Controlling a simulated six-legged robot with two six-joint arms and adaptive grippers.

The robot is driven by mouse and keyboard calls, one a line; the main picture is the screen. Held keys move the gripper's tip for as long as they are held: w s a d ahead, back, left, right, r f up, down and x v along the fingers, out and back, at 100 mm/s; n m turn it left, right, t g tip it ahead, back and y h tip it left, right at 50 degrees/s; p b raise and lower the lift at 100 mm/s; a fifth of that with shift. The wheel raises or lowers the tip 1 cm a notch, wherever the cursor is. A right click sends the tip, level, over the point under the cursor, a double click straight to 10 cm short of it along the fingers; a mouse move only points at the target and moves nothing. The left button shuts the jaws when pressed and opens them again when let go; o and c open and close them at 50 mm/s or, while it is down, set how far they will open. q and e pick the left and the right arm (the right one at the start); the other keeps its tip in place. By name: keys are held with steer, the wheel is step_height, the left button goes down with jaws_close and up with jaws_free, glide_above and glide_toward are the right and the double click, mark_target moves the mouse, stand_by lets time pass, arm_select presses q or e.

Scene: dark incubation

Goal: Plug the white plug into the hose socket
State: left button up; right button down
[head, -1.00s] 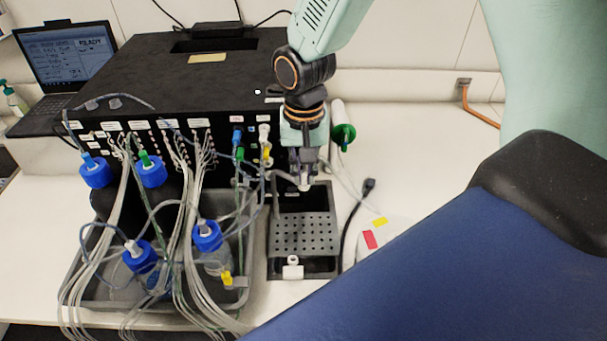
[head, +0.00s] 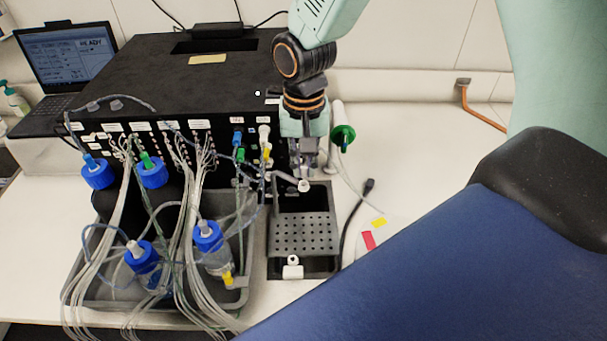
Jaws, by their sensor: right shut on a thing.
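My right gripper (head: 305,170) points down in front of the black box's right end, above the back of the grey perforated tray. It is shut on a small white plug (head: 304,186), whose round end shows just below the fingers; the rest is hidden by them. A pale hose runs close beside it. A white fitting (head: 264,135) on the box's front panel, left of the gripper, may be the hose socket; I cannot tell for certain. The plug is apart from this fitting. My left gripper is not in view.
The black box (head: 150,75) has many thin tubes at its front. Blue-capped bottles (head: 208,236) stand in a grey tub (head: 100,302). A green-ended tube (head: 342,136) stands right of the gripper. Bench at right is partly clear.

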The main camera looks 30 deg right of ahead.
steer(key=shift+r, duration=1.85)
steer(key=shift+w+r, duration=0.1)
steer(key=shift+r, duration=0.55)
steer(key=s+a, duration=0.5)
steer(key=a, duration=0.1)
steer(key=f+b, duration=0.4)
steer(key=f, duration=0.3)
steer(key=f+b, duration=0.5)
steer(key=f, duration=0.3)
steer(key=f+b, duration=0.4)
steer(key=f, duration=0.3)
steer(key=shift+s+a+f+b, duration=0.2)
steer(key=shift+s+a+b, duration=0.05)
steer(key=shift+a+b, duration=0.05)
steer(key=shift+s, duration=0.1)
steer(key=shift+p, duration=0.75)
